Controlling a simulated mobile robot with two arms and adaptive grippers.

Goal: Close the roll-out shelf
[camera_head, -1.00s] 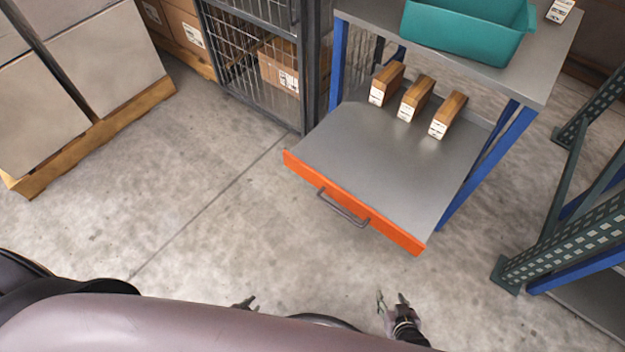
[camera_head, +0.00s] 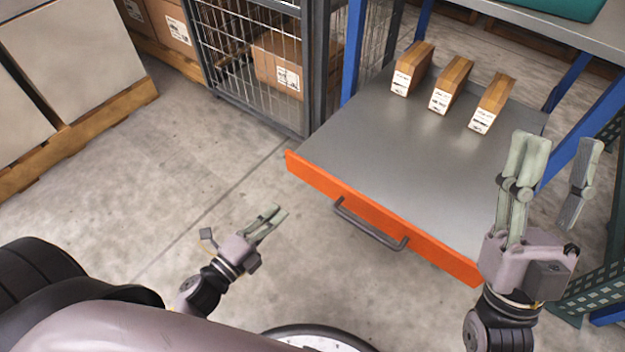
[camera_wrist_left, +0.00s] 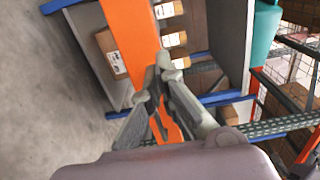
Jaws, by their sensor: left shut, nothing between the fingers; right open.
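The roll-out shelf (camera_head: 385,150) is pulled out from the workbench, a grey tray with an orange front panel (camera_head: 430,249) and a dark bar handle (camera_head: 369,227). Several small labelled brown boxes, three in a row, stand at its back. My left gripper (camera_head: 272,221) is shut and empty, left of the handle and apart from it in the head view. In the left wrist view its fingers (camera_wrist_left: 165,75) overlap the orange panel (camera_wrist_left: 138,30). My right gripper (camera_head: 556,155) is open and empty, by the right end of the shelf's front panel; contact cannot be told.
A wire cage (camera_head: 250,65) with a carton stands left of the bench. A pallet of large boxes (camera_head: 70,65) is at the far left. Green rack uprights (camera_head: 590,300) stand on the right. A teal bin (camera_head: 555,8) sits on the bench top. The floor at left is clear.

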